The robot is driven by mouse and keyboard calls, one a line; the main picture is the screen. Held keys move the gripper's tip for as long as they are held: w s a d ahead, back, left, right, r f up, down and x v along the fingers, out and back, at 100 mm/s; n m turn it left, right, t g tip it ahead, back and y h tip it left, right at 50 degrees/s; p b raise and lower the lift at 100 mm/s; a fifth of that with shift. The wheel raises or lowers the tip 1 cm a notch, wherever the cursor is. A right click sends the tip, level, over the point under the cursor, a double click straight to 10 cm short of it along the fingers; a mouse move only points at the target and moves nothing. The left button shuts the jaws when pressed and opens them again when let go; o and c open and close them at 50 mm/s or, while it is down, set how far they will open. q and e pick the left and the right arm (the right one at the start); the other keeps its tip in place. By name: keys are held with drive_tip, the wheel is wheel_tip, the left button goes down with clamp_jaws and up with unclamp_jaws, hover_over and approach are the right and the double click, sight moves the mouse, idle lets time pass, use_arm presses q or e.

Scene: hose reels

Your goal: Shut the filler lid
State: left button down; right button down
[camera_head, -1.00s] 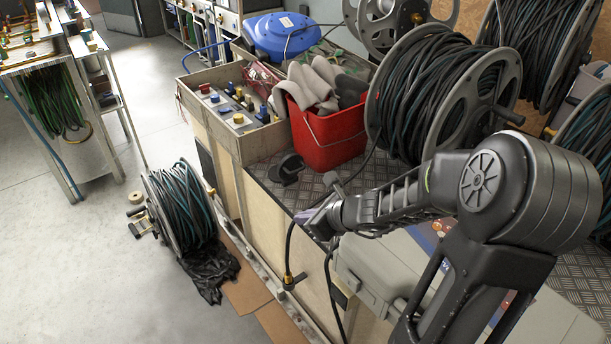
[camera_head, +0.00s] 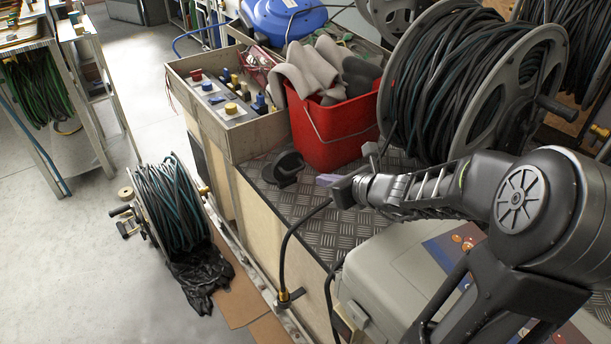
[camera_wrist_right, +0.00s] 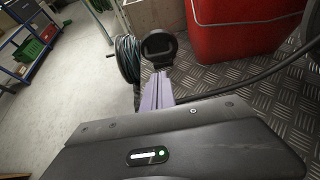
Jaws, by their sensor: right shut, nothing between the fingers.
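The black filler with its round lid (camera_head: 287,161) stands on the checker plate, left of the red bucket. The lid looks raised, tilted up from its base. In the right wrist view the lid (camera_wrist_right: 158,45) shows as a dark round disc with a ring-like face, beyond the fingertips. My right gripper (camera_head: 326,180) is shut and empty, with pale purple fingers, just right of the filler and low over the plate. In the wrist view its fingers (camera_wrist_right: 158,88) point at the filler's foot; whether they touch it I cannot tell. My left gripper is out of view.
The red bucket (camera_head: 340,135) with gloves stands close behind my gripper. A large hose reel (camera_head: 470,85) is to the right. A black hose (camera_head: 283,255) hangs over the plate's front edge. A grey case (camera_head: 385,285) lies below my arm. Bare plate (camera_head: 300,205) lies in front.

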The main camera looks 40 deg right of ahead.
drive_tip(key=b+x, duration=0.2)
drive_tip(key=x, duration=0.7)
drive_tip(key=shift+f, duration=0.1)
drive_tip(key=shift+w+f, duration=0.2)
drive_tip(key=shift+w, duration=0.3)
